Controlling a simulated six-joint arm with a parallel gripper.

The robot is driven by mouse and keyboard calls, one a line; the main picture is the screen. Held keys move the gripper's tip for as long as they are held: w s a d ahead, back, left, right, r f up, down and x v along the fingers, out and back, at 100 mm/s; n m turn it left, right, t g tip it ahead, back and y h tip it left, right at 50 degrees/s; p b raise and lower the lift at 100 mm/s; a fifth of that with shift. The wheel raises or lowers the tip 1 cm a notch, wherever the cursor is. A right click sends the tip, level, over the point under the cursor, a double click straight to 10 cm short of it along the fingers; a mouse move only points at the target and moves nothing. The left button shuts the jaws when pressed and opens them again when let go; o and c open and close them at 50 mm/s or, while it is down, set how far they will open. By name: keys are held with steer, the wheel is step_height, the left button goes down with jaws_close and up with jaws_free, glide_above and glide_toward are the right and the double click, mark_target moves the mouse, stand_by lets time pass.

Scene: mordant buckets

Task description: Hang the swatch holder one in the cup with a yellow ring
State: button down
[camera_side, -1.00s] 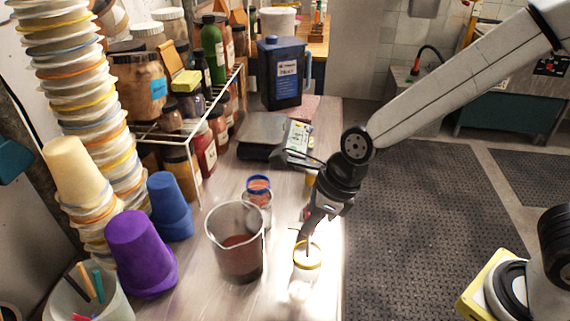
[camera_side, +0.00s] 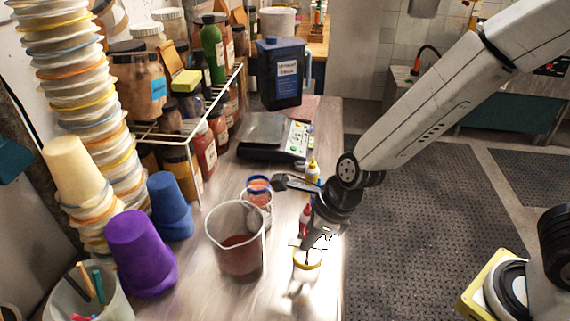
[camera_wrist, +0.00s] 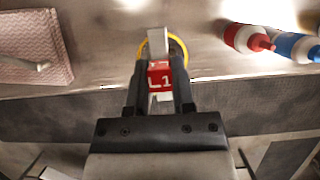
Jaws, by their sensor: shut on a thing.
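The cup with a yellow ring (camera_side: 306,268) stands upright near the right edge of the bench in the side view. My gripper (camera_side: 312,238) is just above it, pointing down. In the wrist view my gripper (camera_wrist: 160,78) is shut on the swatch holder (camera_wrist: 159,83), which has a red face marked "L1" and pale parts at both ends. Its far pale end overlaps the yellow ring (camera_wrist: 180,46) in that view. The cup's inside is mostly hidden, and I cannot tell whether the holder touches the rim. Glare washes out the holder in the side view.
Left of the cup stand a large clear beaker (camera_side: 235,245) with dark red liquid and a blue-ringed cup (camera_side: 258,195). The bench's right edge is close.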

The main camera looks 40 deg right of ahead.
steer(key=shift+f, duration=1.2)
steer(key=shift+c, duration=2)
jaws_free()
steer(key=shift+r, duration=0.3)
steer(key=shift+v, duration=3.65)
steer(key=shift+s, duration=0.1)
steer(key=shift+d+f, duration=0.1)
steer(key=shift+d, duration=0.05)
